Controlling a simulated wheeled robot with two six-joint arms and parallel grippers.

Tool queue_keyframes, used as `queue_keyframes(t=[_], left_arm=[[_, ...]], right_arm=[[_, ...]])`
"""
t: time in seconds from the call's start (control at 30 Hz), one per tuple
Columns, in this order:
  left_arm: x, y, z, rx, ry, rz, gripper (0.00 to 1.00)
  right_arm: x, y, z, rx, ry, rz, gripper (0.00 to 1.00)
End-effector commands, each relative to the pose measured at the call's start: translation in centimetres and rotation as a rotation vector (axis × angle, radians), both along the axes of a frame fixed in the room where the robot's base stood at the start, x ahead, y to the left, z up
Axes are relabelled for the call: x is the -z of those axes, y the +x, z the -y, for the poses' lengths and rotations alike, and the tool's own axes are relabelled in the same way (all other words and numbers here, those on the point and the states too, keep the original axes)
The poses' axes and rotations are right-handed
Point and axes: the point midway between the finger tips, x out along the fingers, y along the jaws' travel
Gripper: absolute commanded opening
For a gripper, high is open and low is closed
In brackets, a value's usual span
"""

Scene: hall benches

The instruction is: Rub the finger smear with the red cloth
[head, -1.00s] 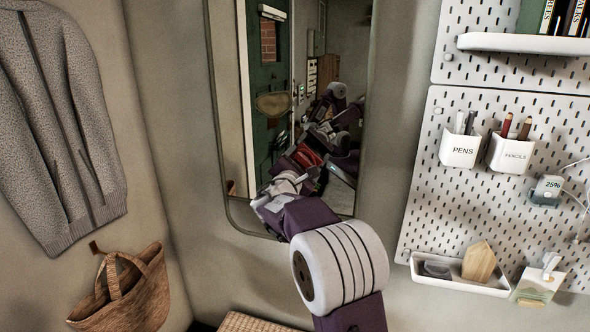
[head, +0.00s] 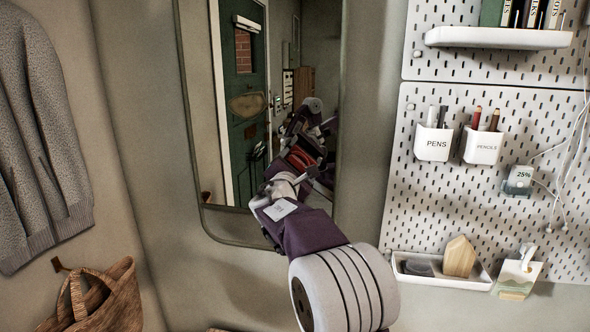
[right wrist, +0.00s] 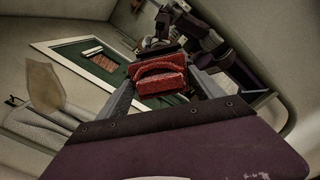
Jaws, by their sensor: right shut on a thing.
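The red cloth (right wrist: 160,86) is held between the fingertips of my right gripper (right wrist: 158,88), seen in the right wrist view. In the head view my right gripper (head: 284,184) is in front of the lower part of the wall mirror (head: 212,217). Red seen beside it there looks like the cloth's reflection. The finger smear (head: 247,103) is a dull brownish oval on the mirror, up and left of the gripper. It also shows as a pale patch at the left of the right wrist view (right wrist: 44,88). I cannot tell whether the cloth touches the glass. My left gripper is not in view.
A pegboard (head: 430,210) with a pens cup (head: 433,143), a pencils cup (head: 482,146), a shelf (head: 498,37) and a tray (head: 440,278) is on the right. The mirror reflects a green door.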

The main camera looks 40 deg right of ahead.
Motion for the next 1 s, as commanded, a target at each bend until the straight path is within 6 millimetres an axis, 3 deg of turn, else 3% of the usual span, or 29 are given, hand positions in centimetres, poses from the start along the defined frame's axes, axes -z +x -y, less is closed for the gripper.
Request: queue_keyframes(t=[0.67, 1.0], left_arm=[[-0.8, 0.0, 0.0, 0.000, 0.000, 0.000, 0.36], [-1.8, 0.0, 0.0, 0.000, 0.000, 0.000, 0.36]], right_arm=[[0.0, 3.0, -2.6, -0.002, 0.001, -0.001, 0.44], [0.0, 5.6, -4.7, -0.003, 0.001, -0.001, 0.44]])
